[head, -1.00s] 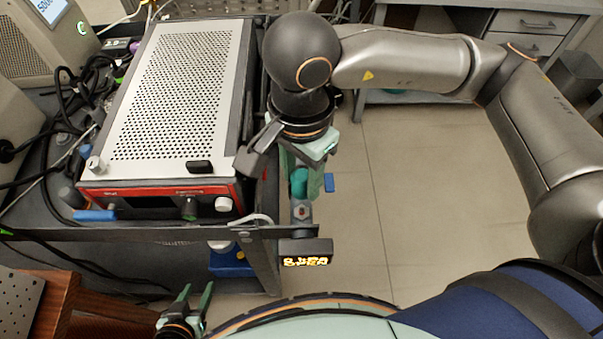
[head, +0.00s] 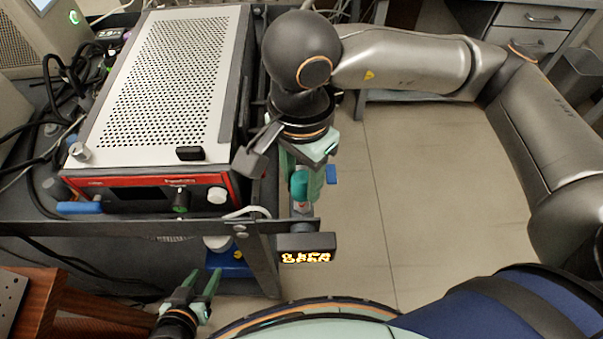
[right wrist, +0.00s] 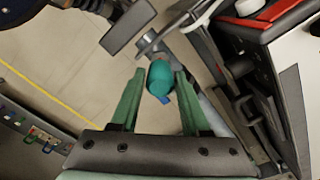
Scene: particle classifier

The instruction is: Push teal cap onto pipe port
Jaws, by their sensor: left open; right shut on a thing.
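The teal cap (head: 299,184) is held between the green fingers of my right gripper (head: 308,182), beside the right front corner of the instrument. In the right wrist view the cap (right wrist: 160,76) sits between the two fingertips of my right gripper (right wrist: 159,80). The pipe port (head: 302,208) is just in front of the cap, and the two look lined up and touching or nearly so. Whether the cap is seated on the port I cannot tell. My left gripper (head: 194,284) is open and empty, low at the front left, apart from the cap.
A perforated instrument (head: 170,85) with a red-edged front stands on the cart at left. The cart's dark front rail (head: 120,229) runs below it. A small lit display (head: 307,247) sits by the port. Open floor (head: 440,180) lies to the right.

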